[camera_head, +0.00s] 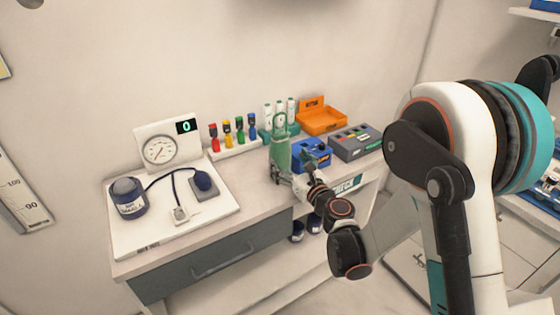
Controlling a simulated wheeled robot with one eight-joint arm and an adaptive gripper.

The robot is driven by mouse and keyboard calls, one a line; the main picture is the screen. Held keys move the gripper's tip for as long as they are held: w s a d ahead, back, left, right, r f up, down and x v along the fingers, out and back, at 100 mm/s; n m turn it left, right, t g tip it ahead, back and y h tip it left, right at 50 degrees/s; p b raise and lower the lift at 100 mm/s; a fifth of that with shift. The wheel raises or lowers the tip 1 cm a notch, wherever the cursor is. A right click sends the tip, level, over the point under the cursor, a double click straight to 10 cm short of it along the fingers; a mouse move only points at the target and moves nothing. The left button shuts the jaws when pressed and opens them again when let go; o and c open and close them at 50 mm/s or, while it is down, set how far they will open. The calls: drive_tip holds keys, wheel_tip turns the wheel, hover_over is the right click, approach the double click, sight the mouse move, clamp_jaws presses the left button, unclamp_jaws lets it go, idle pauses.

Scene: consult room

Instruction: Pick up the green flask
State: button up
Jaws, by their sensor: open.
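My gripper (290,177) is open, at the front right of the flask's lower part. It is small and partly mixed with the background, so I cannot tell whether its fingers touch the flask or reach around it.
A blue box (313,153) stands close right of the flask, with a grey box (355,142) and an orange tray (321,119) beyond. Several small coloured bottles (239,131) stand in a rack at the left. A blood-pressure set (128,198) lies further left. The counter's front strip (245,212) is clear.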

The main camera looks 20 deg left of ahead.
sight(283, 156)
drive_tip(key=shift+b+x, duration=0.9)
drive_tip(key=shift+x, duration=2)
drive_tip(key=shift+s+a, duration=0.1)
drive_tip(key=shift+s, duration=0.1)
drive_tip(key=c, duration=1.3)
